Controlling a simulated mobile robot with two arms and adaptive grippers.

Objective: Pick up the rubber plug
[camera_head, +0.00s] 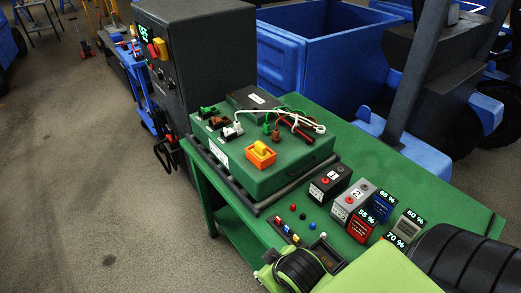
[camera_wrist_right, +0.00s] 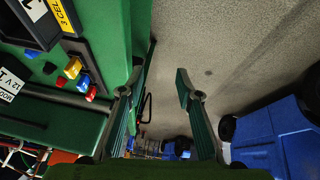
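Several small coloured pieces lie on the green bench (camera_head: 375,160). A red piece (camera_head: 293,207) and a dark piece (camera_head: 303,216) sit apart from a row of red, blue and yellow pieces (camera_head: 290,232). I cannot tell for sure which one is the rubber plug. In the right wrist view a dark piece (camera_wrist_right: 49,68) lies beside the yellow piece (camera_wrist_right: 72,67). My right gripper (camera_wrist_right: 160,75) is open and empty, with the floor showing between its fingers beyond the bench edge. The pieces are left of it there. My left gripper is not in view.
A green test unit (camera_head: 290,170) with cables and an orange switch stands on the bench. Battery boxes (camera_head: 329,183) and percent-marked blocks (camera_head: 362,226) stand right of the pieces. A dark cabinet (camera_head: 205,50) and a blue bin (camera_head: 310,50) stand behind.

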